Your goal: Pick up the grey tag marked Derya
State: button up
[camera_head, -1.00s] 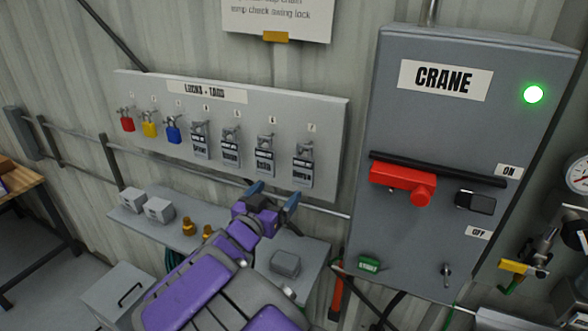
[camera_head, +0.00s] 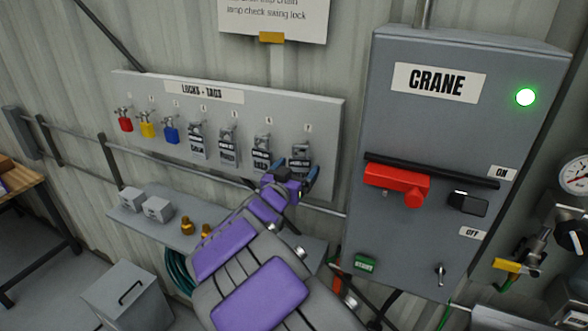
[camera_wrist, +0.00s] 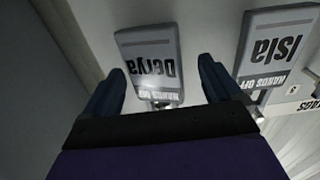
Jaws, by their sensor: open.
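The grey tag marked Derya (camera_wrist: 152,62) hangs on the board and shows upside down in the wrist view, between my two open fingers and beyond their tips. In the head view it is the rightmost tag (camera_head: 300,157), its lower part hidden behind my gripper (camera_head: 291,174). My gripper (camera_wrist: 163,80) is open and empty, its blue fingertips on either side of the tag. I cannot tell whether either finger touches it. A grey tag marked Isla (camera_wrist: 272,50) hangs close to the right of my right finger in the wrist view.
The locks and tags board (camera_head: 325,130) also holds red, yellow and blue locks and several grey tags. Below is a shelf (camera_head: 160,225) with small boxes and brass pieces. The crane box (camera_head: 440,130) with a red handle stands to the right.

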jog(key=shift+w+d+r, duration=0.1)
jog(key=shift+w+d, duration=0.1)
jog(key=shift+d, duration=0.35)
jog(key=shift+w+d, duration=0.2)
jog(key=shift+d, duration=0.3)
jog(key=shift+a, duration=1.25)
jog(key=c, duration=0.5)
jog(key=shift+c, duration=0.9)
jog(key=shift+d, duration=0.95)
jog(key=c, duration=0.6)
jog(key=shift+o, duration=0.2)
jog(key=shift+a+r, duration=0.2)
jog(key=shift+a, duration=0.15)
jog(key=shift+a+r, duration=0.15)
jog(key=shift+r, duration=0.2)
jog(key=shift+s+a+r, duration=0.15)
jog(key=shift+s+r, duration=0.05)
jog(key=shift+s, duration=0.05)
jog(key=b+v, duration=0.1)
jog(key=v, duration=1.6)
jog(key=shift+s, duration=0.25)
